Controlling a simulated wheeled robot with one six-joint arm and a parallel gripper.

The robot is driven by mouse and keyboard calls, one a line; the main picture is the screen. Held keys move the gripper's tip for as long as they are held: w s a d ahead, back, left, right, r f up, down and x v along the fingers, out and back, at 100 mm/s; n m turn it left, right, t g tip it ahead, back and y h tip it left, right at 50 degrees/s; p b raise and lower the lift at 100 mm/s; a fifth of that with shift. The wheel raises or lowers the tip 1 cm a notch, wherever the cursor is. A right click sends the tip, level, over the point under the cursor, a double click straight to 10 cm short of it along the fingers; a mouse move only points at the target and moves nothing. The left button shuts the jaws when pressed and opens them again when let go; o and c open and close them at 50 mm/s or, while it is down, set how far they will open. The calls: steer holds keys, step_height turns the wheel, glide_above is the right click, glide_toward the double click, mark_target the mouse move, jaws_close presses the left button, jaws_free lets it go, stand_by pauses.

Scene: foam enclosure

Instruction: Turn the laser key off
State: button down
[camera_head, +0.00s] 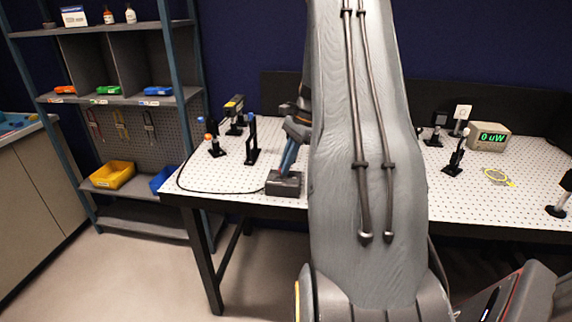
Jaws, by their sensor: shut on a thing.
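A dark grey box (284,184) with a black cable sits at the front edge of the perforated white table, just left of my arm. It looks like the laser's control box. My gripper (287,164) points down at the top of this box, with its fingers closed there. The laser key is too small and too covered by the fingers to make out, and its angle cannot be seen. A meter (488,137) at the back right shows "0 uW" in green.
Optics posts (252,140) and a yellow-labelled device (234,108) stand behind the box to the left. More mounts (455,155) and a yellow ring-shaped item (498,177) are on the right. Shelves with bins (112,175) stand at left. My arm hides the table's middle.

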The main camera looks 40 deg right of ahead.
steer(key=n, duration=0.2)
steer(key=n+g, duration=0.2)
steer(key=n, duration=0.1)
steer(key=shift+w+n, duration=0.25)
steer(key=shift+n, duration=0.05)
steer(key=n+g, duration=0.1)
steer(key=n, duration=0.4)
steer(key=shift+w+g+h+b, duration=0.15)
steer(key=shift+g+h+b, duration=0.2)
steer(key=shift+g+h, duration=0.05)
steer(key=c, duration=1.9)
jaws_free()
steer(key=shift+a, duration=0.1)
steer(key=shift+r, duration=0.1)
steer(key=b+v, duration=0.2)
steer(key=v, duration=0.5)
steer(key=shift+r+b, duration=0.3)
steer(key=shift+b, duration=0.05)
